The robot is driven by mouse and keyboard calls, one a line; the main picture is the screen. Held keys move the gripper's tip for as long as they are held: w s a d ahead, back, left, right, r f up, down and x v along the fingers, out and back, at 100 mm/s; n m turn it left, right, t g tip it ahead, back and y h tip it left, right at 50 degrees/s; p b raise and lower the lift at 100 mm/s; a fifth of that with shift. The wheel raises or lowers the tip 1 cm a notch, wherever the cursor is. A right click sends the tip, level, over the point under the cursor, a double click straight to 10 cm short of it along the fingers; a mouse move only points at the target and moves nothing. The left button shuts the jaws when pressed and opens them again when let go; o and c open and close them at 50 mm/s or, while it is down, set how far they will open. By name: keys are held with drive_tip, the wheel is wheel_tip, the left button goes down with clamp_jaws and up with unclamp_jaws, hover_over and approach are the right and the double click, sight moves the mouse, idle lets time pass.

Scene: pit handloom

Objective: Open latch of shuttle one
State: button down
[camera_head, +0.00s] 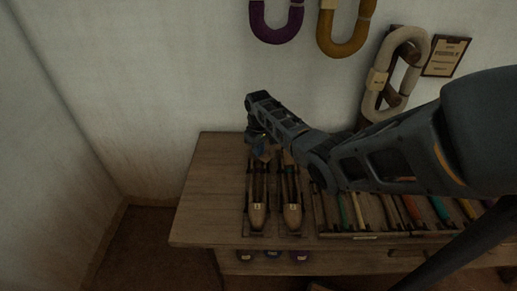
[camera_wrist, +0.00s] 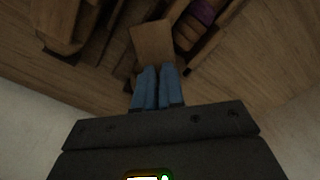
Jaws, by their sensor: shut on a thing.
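Two wooden shuttles lie side by side in dark holders on the table, the left shuttle (camera_head: 258,214) and the right shuttle (camera_head: 292,214). Their small labels are too blurred to read surely. My gripper (camera_head: 262,151) points down at the far end of the left shuttle. In the wrist view its blue fingers (camera_wrist: 158,72) are close together at a flat brown tab (camera_wrist: 152,42), which seems to be the latch. The tab lies beside a shuttle body with purple thread (camera_wrist: 204,12) inside. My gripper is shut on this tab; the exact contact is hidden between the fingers.
A rack of coloured tools (camera_head: 380,212) stands right of the shuttles, under my arm. Purple (camera_head: 277,34), mustard (camera_head: 345,45) and cream yarn hanks (camera_head: 408,45) hang on the wall. The table's left end (camera_head: 205,195) is clear.

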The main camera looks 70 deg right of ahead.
drive_tip(key=n, duration=0.4)
drive_tip(key=shift+n+p, duration=0.3)
drive_tip(key=shift+p, duration=0.1)
drive_tip(key=n, duration=0.4)
drive_tip(key=shift+n, duration=0.3)
drive_tip(key=c, duration=1.2)
unclamp_jaws()
drive_tip(key=shift+c, duration=0.2)
drive_tip(key=shift+r, duration=0.15)
drive_tip(key=shift+r+p, duration=0.55)
drive_tip(key=shift+r, duration=3.25)
